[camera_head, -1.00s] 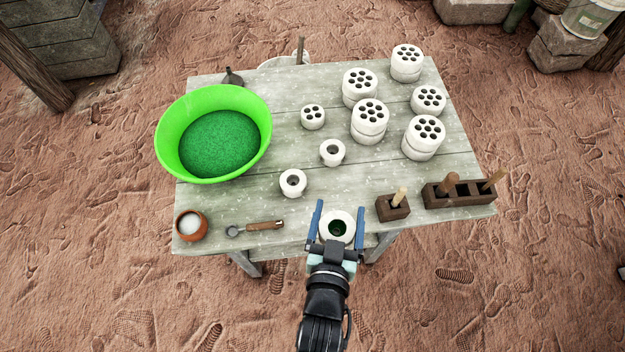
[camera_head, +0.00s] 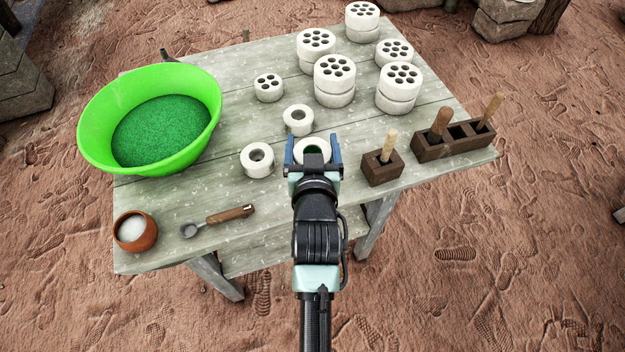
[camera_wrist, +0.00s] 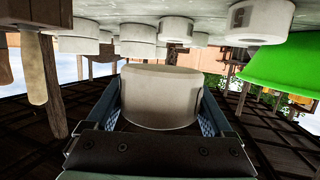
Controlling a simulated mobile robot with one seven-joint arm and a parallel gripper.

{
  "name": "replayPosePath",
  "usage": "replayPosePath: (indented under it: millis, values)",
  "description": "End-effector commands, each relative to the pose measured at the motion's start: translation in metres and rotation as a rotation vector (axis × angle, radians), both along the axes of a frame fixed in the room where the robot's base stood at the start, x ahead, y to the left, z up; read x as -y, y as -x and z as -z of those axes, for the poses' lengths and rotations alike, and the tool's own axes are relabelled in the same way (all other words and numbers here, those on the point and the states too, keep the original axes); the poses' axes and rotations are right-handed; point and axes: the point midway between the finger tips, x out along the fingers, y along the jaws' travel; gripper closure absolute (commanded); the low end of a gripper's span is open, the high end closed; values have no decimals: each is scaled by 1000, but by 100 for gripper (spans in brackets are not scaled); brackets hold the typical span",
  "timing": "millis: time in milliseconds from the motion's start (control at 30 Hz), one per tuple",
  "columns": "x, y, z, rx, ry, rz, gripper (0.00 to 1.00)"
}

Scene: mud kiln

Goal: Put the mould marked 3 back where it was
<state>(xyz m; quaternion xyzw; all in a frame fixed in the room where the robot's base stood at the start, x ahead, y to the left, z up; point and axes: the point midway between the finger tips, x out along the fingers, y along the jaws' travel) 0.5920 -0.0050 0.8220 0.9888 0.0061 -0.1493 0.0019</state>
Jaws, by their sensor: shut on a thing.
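The wooden table (camera_head: 225,190) also holds a green basin (camera_head: 90,135), a clay pot (camera_head: 147,232), a scoop (camera_head: 228,214), several white many-holed pieces (camera_head: 335,95), and dark wooden blocks with handles (camera_head: 378,175) close to the right of my gripper.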

Motion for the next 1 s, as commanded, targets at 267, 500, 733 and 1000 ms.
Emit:
replayPosePath:
  millis: [267, 500, 733, 1000]
  values:
    - [0, 0, 40, 2, -1, 0, 85]
    - [0, 0, 69, -1, 0, 0, 85]
    - [0, 0, 76, 4, -1, 0, 85]
    - [0, 1, 80, 0, -1, 0, 5]
